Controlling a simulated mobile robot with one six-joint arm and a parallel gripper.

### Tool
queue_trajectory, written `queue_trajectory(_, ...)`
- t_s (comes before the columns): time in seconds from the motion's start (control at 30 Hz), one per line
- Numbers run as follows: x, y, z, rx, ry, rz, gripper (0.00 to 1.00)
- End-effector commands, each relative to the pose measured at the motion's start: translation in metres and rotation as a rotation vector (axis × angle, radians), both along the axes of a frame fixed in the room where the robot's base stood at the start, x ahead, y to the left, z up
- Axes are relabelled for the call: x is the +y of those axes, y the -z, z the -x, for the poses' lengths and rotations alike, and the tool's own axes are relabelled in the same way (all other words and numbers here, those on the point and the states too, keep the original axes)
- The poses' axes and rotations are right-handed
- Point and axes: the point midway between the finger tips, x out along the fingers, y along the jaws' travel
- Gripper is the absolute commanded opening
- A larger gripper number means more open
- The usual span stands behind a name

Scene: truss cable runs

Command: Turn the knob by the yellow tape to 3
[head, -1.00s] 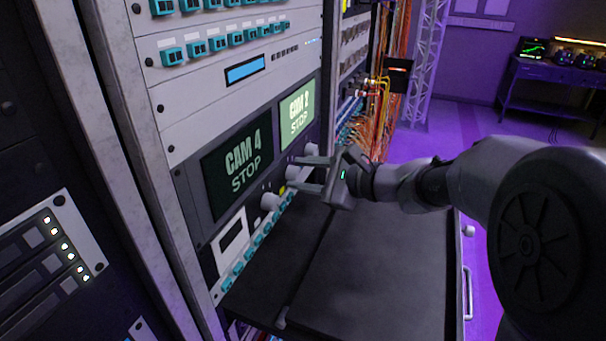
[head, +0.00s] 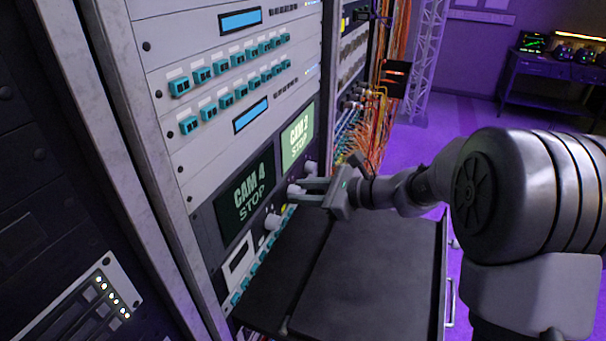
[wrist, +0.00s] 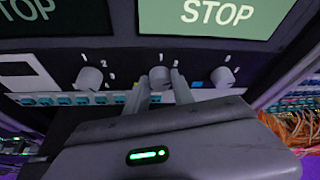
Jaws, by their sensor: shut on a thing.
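The middle knob (wrist: 160,76) of three pale knobs sits on the dark panel below the STOP screens. A small yellow tape patch (wrist: 135,86) is just left of it in the wrist view, mostly hidden by a finger. My gripper (wrist: 160,82) has one finger on each side of this knob and is shut on it. In the head view the gripper (head: 303,192) reaches the panel from the right, and the knob is partly hidden. Small white numbers surround the knob; its pointer cannot be read clearly.
A left knob (wrist: 88,78) and a right knob (wrist: 223,77) flank the held one closely. A row of teal connectors (head: 260,255) runs below the panel. A dark shelf (head: 365,270) lies under my arm. Orange cables (head: 375,140) hang behind.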

Motion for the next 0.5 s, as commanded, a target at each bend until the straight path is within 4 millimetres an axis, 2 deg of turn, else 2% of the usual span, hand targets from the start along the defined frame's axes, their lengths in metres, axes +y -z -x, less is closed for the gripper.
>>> queue_trajectory(0.03, -0.0005, -0.0089, -0.0009, 0.038, 0.000, -0.014, 0.00)
queue_trajectory(0.5, -0.0016, -0.0040, -0.0042, 0.341, 0.000, -0.124, 0.00)
